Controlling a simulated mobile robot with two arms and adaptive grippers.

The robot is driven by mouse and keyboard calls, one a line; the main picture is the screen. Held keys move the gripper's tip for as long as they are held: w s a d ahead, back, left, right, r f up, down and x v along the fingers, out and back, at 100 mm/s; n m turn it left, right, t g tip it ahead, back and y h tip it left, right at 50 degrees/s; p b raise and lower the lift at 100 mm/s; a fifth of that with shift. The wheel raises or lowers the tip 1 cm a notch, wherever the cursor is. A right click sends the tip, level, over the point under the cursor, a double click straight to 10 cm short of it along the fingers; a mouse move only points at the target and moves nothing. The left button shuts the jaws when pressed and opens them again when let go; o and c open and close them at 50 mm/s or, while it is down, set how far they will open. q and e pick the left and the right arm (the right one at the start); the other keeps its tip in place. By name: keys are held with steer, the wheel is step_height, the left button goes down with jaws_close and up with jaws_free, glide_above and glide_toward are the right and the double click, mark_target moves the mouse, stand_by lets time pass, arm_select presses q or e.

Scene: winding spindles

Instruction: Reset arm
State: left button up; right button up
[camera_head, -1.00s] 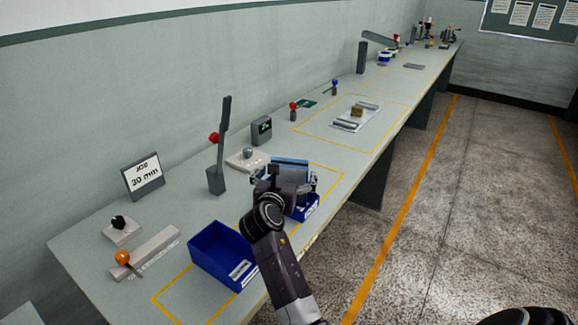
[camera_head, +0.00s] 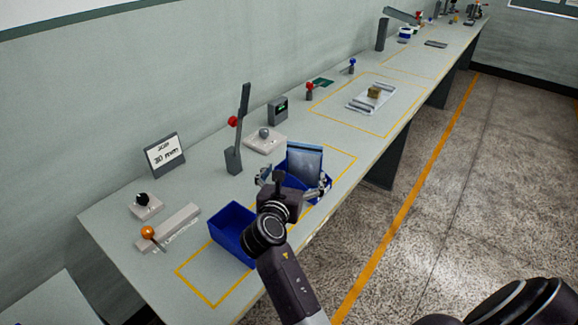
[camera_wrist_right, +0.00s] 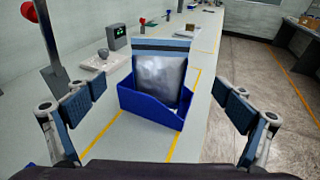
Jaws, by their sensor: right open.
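My right gripper (camera_head: 293,186) is open above the bench. In the right wrist view its two fingers (camera_wrist_right: 158,115) stand wide apart with nothing between the pads. Beyond them a blue bin (camera_wrist_right: 150,107) holds a silvery pouch (camera_wrist_right: 160,78) with a blue band at its top. The pouch stands upright in the bin and is apart from the fingers. In the head view the pouch (camera_head: 304,163) shows behind the gripper, which partly hides its bin (camera_head: 318,188). My left gripper does not show.
An empty-looking blue bin (camera_head: 232,228) stands left of my arm. A dark upright lever with a red knob (camera_head: 234,122), a sign (camera_head: 165,154) and an orange-knobbed block (camera_head: 170,228) stand along the bench (camera_head: 215,190). Floor (camera_head: 450,200) lies open to the right.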

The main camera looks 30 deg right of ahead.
steer(key=s+f+m+g+y, duration=0.1)
steer(key=s+f+m, duration=0.2)
steer(key=s+f+m+g+y, duration=0.1)
steer(key=s+f+m, duration=0.3)
steer(key=shift+s+d+f, duration=0.1)
steer(key=shift+d+f, duration=0.05)
steer(key=shift+f, duration=0.05)
steer(key=s+a+f+m+g+y, duration=0.2)
steer(key=s+a+f+m+y, duration=0.25)
steer(key=s, duration=0.45)
steer(key=s+a+f+m+g+y, duration=0.25)
steer(key=s+a+m, duration=0.25)
steer(key=s+m, duration=0.35)
steer(key=s+a+f+m+g+y, duration=0.15)
steer(key=s+a+f+m, duration=0.3)
steer(key=s, duration=0.45)
step_height(320, 180, down, 25)
steer(key=s+g, duration=0.1)
steer(key=s, duration=0.1)
steer(key=s+d+f+g, duration=0.1)
steer(key=s+d+f, duration=0.1)
steer(key=s+f, duration=1.4)
steer(key=shift+s+d+y, duration=0.35)
steer(key=shift+s, duration=0.05)
